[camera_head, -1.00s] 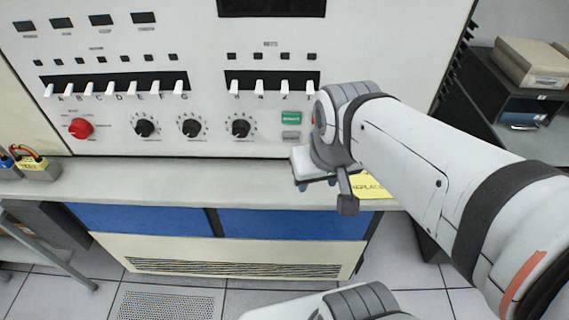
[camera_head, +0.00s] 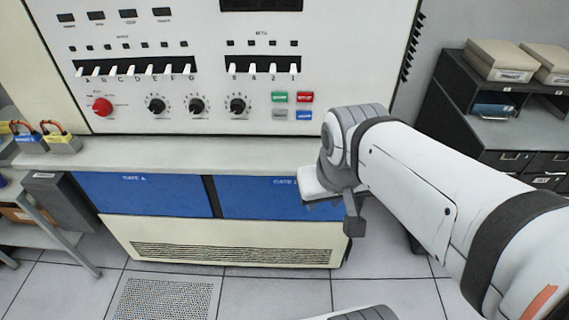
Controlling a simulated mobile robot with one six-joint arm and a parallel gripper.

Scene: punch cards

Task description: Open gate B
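A console has two blue lower panels under its grey ledge. The left panel (camera_head: 140,195) is labelled GATE A. The right panel (camera_head: 258,199) has a label starting GATE; its last letter is too small or covered to read. Both panels look closed, flush with the front. My gripper (camera_head: 322,203) is at the right end of the right panel, just below the ledge, in front of it. The white hand and my wrist hide the panel's right end. The fingers are dark and small, so their opening is unclear.
A grey ledge (camera_head: 190,154) runs above the panels, below a control face with a red knob (camera_head: 102,107), dials and switches. A cream vent panel (camera_head: 235,255) lies below. Dark drawers (camera_head: 505,160) stand at right. The floor in front is clear.

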